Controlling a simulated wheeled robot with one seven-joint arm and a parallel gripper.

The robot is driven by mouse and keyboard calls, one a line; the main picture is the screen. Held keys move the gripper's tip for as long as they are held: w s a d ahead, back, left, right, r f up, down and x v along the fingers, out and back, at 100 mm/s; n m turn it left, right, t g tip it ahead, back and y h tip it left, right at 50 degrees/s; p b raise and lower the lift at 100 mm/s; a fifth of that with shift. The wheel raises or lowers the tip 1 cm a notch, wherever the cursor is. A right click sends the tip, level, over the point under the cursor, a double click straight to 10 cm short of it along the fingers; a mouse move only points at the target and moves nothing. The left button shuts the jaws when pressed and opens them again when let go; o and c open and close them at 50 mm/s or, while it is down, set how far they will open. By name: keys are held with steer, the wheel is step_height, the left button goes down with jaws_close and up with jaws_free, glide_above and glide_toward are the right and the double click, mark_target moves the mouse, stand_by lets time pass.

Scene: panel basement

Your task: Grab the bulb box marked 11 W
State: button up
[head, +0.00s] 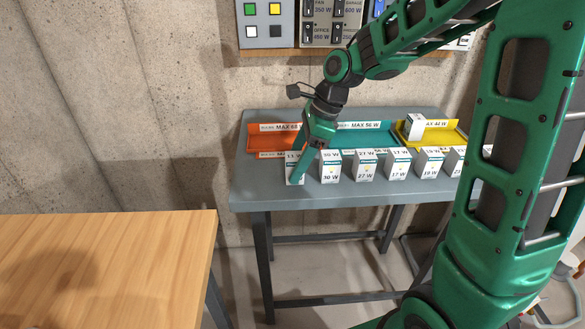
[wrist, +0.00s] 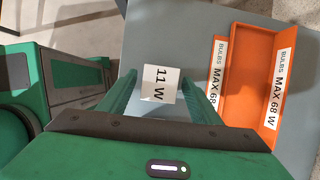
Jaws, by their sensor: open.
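The bulb box marked 11 W (wrist: 159,84) is white with black print on its top. In the head view the 11 W box (head: 294,170) stands at the left end of a row of boxes on the grey table, partly covered by my green gripper (head: 302,165). My gripper is open and points down over it. Whether a finger touches the box I cannot tell.
Right beside it stands a 30 W box (head: 330,168), then 27 W (head: 365,166), 17 W (head: 398,166) and others. Behind are an orange tray (head: 258,139), a teal tray (head: 385,138) and a yellow tray (head: 450,136) holding one box. A wooden table (head: 110,265) is at front left.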

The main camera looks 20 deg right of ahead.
steer(key=shift+a+f, duration=0.25)
steer(key=shift+f, duration=0.4)
steer(key=c, duration=1.1)
steer(key=shift+r, duration=0.15)
